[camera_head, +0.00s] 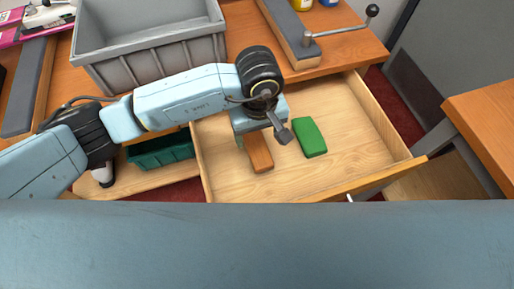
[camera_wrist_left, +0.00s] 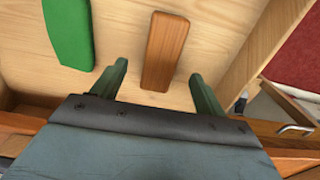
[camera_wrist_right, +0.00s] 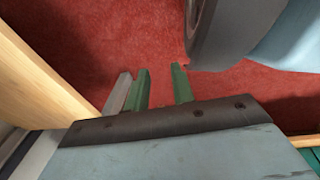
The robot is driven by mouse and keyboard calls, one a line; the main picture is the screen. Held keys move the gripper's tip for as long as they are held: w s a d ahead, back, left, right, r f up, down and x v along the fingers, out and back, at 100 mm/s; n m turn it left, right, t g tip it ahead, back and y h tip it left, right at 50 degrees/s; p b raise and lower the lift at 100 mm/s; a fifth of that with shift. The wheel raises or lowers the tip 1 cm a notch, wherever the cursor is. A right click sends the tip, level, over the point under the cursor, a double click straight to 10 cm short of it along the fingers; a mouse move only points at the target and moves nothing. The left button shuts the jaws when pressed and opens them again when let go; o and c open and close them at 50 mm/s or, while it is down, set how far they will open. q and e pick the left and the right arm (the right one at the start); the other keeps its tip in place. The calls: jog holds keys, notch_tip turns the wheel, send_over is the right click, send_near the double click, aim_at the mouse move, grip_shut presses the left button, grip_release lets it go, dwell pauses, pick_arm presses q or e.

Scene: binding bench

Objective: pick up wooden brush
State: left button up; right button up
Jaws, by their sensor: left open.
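The wooden brush (camera_head: 259,153) is a long orange-brown block lying flat in the open drawer, left of a green block. In the left wrist view the brush (camera_wrist_left: 167,40) lies between the two green fingers, its near end reaching between them. My left gripper (camera_head: 258,136) is above the drawer and partly covers the brush's far end in the head view. Its fingers (camera_wrist_left: 158,74) are open, with nothing held. In the right wrist view my right gripper (camera_wrist_right: 161,78) has its fingers apart and empty over red floor. It does not show in the head view.
The wooden drawer (camera_head: 350,180) has raised walls around the brush. The green block (camera_head: 309,138) lies close by on the right. A grey bin (camera_head: 150,50) and a device with a crank handle (camera_head: 290,32) stand on the bench. A dark green crate (camera_head: 160,152) is below left.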

aim_at(257, 145)
pick_arm(q)
notch_tip(257, 145, down, 7)
jog(key=shift+w+a+r+b, duration=0.1)
jog(key=shift+a+b, duration=0.05)
jog(key=shift+b, duration=0.4)
pick_arm(e)
jog(key=w, duration=0.1)
jog(key=w+r, duration=0.1)
jog(key=w, duration=0.1)
jog(key=shift+w+a+r, duration=0.15)
jog(key=shift+w+a, duration=0.05)
jog(key=shift+a, duration=0.05)
